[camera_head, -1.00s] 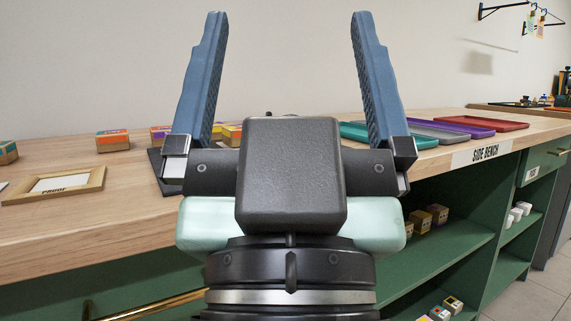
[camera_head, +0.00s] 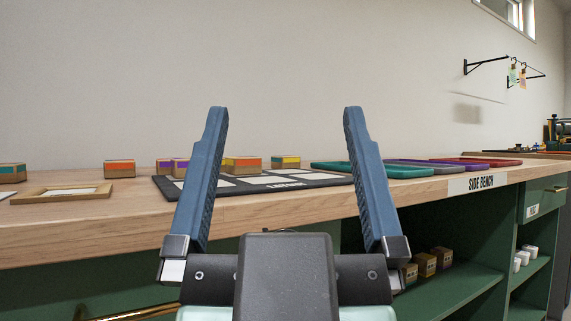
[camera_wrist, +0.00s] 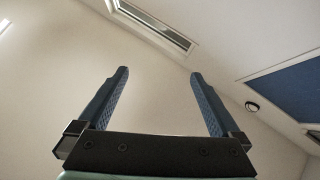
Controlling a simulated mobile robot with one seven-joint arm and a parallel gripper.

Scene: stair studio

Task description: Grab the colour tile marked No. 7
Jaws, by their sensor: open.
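My gripper (camera_head: 285,175) is open and empty, pointing upward in front of the side bench. Its two blue fingers also show in the wrist view (camera_wrist: 160,100), with only wall and ceiling beyond them. Several small blocks with coloured bands stand on the bench: an orange one (camera_head: 119,168), a purple one (camera_head: 164,166), another orange one (camera_head: 243,165), a yellow one (camera_head: 285,162) and a teal one (camera_head: 12,173). No number 7 can be read on any of them. My left finger hides part of this row.
The wooden side bench (camera_head: 100,220) crosses the view. On it lie a dark board with pale panels (camera_head: 320,182), a wooden frame (camera_head: 62,194) and teal (camera_head: 405,172), purple and red trays (camera_head: 475,162). Brown blocks (camera_head: 425,264) and white cups (camera_head: 522,257) sit on shelves below. Hooks hang on the wall.

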